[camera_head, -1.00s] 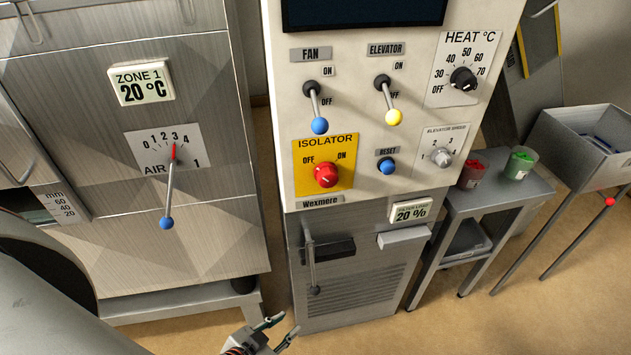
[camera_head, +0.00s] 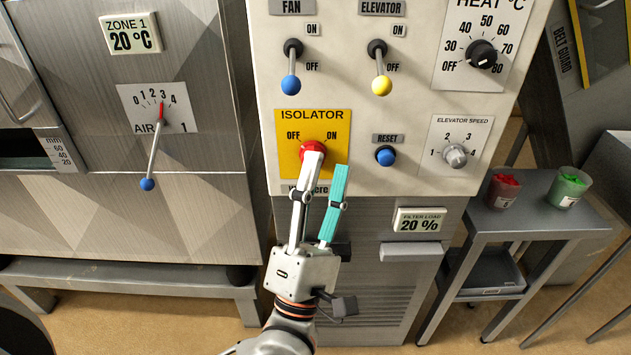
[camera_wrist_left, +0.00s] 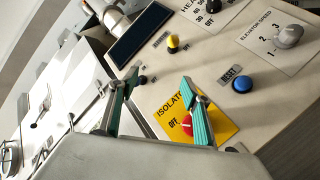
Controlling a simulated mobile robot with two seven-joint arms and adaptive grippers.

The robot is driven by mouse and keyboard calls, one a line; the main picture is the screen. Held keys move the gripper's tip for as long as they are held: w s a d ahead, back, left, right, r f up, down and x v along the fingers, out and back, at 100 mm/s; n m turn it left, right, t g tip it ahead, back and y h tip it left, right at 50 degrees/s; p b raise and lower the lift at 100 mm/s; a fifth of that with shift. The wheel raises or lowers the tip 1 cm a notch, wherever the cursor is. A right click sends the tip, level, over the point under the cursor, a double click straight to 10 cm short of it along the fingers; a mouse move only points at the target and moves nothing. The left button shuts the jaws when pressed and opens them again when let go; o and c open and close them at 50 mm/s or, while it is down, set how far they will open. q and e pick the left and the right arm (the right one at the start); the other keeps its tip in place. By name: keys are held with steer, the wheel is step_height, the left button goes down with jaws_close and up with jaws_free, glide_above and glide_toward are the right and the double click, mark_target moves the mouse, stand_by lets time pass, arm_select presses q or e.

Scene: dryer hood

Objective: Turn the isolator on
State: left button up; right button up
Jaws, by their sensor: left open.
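The isolator is a red rotary knob (camera_head: 311,149) on a yellow plate (camera_head: 287,158) marked OFF at left and ON at right, low on the white control panel. My left gripper (camera_head: 328,160) is open in front of the plate. In the head view one finger overlaps the lower part of the knob and the teal finger is to its right. My right gripper is not in view.
A blue reset button (camera_head: 386,156) and an elevator speed knob (camera_head: 455,156) are right of the plate. Fan (camera_head: 291,84) and elevator (camera_head: 381,85) levers are above. The air lever (camera_head: 148,184) is at left. A side table (camera_head: 520,208) with cups stands at right.

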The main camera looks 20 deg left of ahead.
arm_select(q)
steer(key=w+a+f+n+g+y+b, duration=0.25)
steer(key=f+n+y, duration=0.2)
steer(key=n, duration=0.45)
steer(key=w+a+f+n+g+y+b, duration=0.1)
steer(key=f+n+g+y+b, duration=0.15)
steer(key=f+n, duration=0.45)
steer(key=w+a+r+n, duration=0.1)
steer(key=w+a+r, duration=0.1)
steer(key=w+r, duration=0.2)
steer(key=w, duration=0.3)
steer(key=shift+r+n+g+y+p, duration=0.3)
steer(key=shift+r+n+g+p, duration=0.1)
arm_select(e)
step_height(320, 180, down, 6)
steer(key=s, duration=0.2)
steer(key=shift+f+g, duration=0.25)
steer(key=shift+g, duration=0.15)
arm_select(q)
steer(key=shift+w, duration=0.1)
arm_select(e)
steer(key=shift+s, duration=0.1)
arm_select(q)
steer(key=c, duration=1.1)
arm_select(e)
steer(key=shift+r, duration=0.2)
